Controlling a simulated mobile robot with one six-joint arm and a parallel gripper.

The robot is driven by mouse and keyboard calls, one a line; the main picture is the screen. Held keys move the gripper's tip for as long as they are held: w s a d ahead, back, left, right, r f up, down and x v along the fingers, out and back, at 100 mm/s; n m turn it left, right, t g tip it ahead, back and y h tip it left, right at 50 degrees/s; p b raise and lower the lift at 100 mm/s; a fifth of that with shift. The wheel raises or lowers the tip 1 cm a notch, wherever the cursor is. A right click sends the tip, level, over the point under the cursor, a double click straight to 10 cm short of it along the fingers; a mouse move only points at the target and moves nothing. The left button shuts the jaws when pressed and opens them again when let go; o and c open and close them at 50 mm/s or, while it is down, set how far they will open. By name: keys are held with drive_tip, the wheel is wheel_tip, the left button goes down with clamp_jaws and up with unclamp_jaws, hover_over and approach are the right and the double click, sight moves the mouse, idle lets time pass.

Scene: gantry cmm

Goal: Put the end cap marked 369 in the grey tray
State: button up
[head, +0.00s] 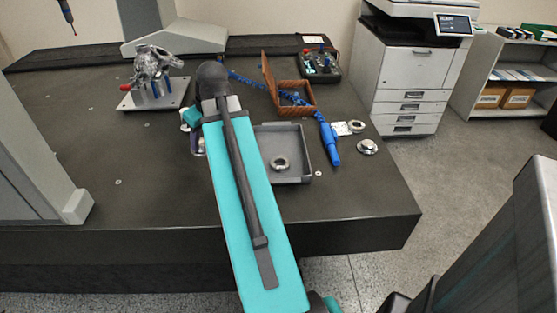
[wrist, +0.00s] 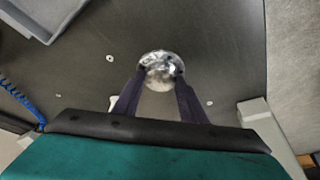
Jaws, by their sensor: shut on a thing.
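My gripper (wrist: 160,82) is shut on a round, shiny silver part (wrist: 161,66), which looks like an end cap, in the wrist view. No marking on it can be read. In the head view my arm hides most of the gripper, left of the tray. The grey tray (head: 299,149) lies on the dark table with a metal ring part (head: 280,163) in it. A corner of the tray shows at the top left of the wrist view (wrist: 42,32). A flanged silver part (head: 367,147) and another ring (head: 357,126) lie right of the tray, their marks unreadable.
A blue tool (head: 331,145) and a brown wicker box (head: 294,97) lie beside and behind the tray. A metal casting on a fixture plate (head: 153,95) stands at the back left. A grey column (head: 35,160) stands at the left. The table front is mostly clear.

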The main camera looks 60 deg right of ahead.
drive_tip(key=shift+m, duration=0.4)
drive_tip(key=s+d+f+b, duration=0.2)
drive_tip(key=s+d, duration=0.3)
drive_tip(key=s, duration=0.3)
drive_tip(key=s+d+f+b, duration=0.2)
drive_tip(key=s+d, duration=0.3)
drive_tip(key=s, duration=0.4)
drive_tip(key=s+d+f+b, duration=0.2)
drive_tip(key=s+d, duration=0.4)
drive_tip(key=s, duration=0.2)
drive_tip(key=shift+s+f, duration=0.25)
drive_tip(key=shift+w+d+r+p, duration=0.15)
drive_tip(key=shift+w+r+p, duration=0.1)
drive_tip(key=shift+p, duration=0.9)
drive_tip(key=p, duration=0.3)
drive_tip(key=shift+w+d+f+p, duration=0.1)
drive_tip(key=shift+w+d+p, duration=0.1)
drive_tip(key=shift+w+p, duration=0.15)
drive_tip(key=w+p, duration=0.1)
drive_tip(key=p, duration=0.6)
drive_tip(key=shift+w+d+f, duration=0.1)
drive_tip(key=shift+f, duration=0.05)
